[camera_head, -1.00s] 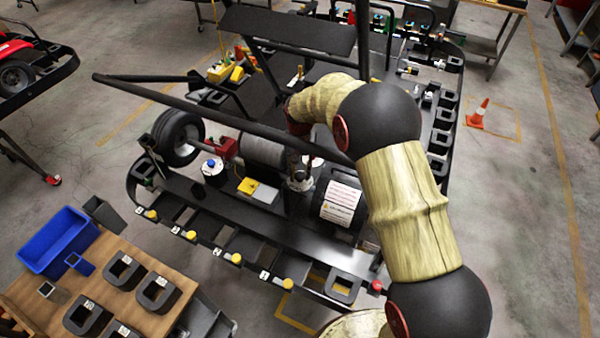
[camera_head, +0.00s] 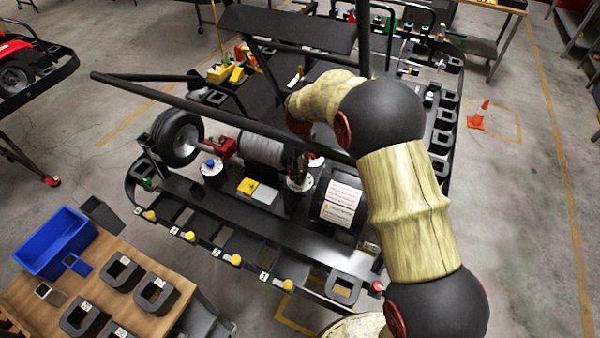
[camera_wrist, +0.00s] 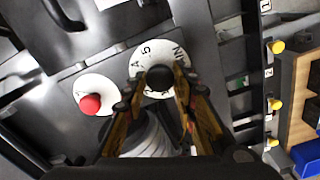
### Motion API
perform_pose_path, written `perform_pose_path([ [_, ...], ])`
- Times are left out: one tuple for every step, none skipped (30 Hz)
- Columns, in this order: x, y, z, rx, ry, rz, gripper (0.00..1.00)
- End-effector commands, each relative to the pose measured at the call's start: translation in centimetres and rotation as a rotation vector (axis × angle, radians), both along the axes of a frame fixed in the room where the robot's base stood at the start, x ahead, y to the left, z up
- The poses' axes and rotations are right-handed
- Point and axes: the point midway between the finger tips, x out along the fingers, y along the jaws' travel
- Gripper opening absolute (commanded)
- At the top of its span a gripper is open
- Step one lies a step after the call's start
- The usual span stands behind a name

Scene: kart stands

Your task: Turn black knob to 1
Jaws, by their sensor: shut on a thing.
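The black knob (camera_wrist: 160,78) stands in the middle of a round white dial (camera_wrist: 146,58) in the wrist view. Dark letters and a 5 show on the dial's far edge; its near part is hidden by my fingers. My gripper (camera_wrist: 156,90) is shut on the black knob, one finger on each side. In the head view, my gripper (camera_head: 296,160) reaches down to the white dial (camera_head: 301,184) on the kart stand. The knob itself is hidden there. I cannot read which mark the knob points to.
A red knob (camera_wrist: 90,104) on another white dial sits left of my gripper. A dark frame bar (camera_head: 220,115) crosses close to my arm.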

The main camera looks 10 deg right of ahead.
Motion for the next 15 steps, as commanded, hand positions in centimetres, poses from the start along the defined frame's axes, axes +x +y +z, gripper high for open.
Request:
perform_pose_path([
  [0.11, 0.04, 0.1, 0.001, -0.003, 0.039, 0.02],
  [0.11, 0.04, 0.11, 0.001, -0.003, 0.063, 0.02],
  [0.12, 0.03, 0.12, 0.001, -0.003, 0.094, 0.02],
  [0.12, 0.03, 0.13, 0.001, -0.003, 0.115, 0.02],
  [0.13, 0.04, 0.13, 0.0, -0.004, 0.136, 0.02],
  [0.13, 0.04, 0.13, 0.0, -0.004, 0.163, 0.02],
  [0.13, 0.04, 0.13, 0.0, -0.004, 0.182, 0.02],
  [0.13, 0.04, 0.13, 0.0, -0.004, 0.199, 0.02],
  [0.12, 0.03, 0.13, 0.0, -0.004, 0.221, 0.02],
  [0.12, 0.03, 0.13, 0.0, -0.004, 0.236, 0.02],
  [0.12, 0.03, 0.13, 0.0, -0.004, 0.251, 0.02],
  [0.12, 0.03, 0.13, 0.0, -0.004, 0.267, 0.02],
  [0.12, 0.03, 0.13, 0.0, -0.004, 0.279, 0.02],
  [0.12, 0.03, 0.13, 0.0, -0.004, 0.289, 0.02],
  [0.12, 0.03, 0.13, 0.0, -0.004, 0.301, 0.02],
])
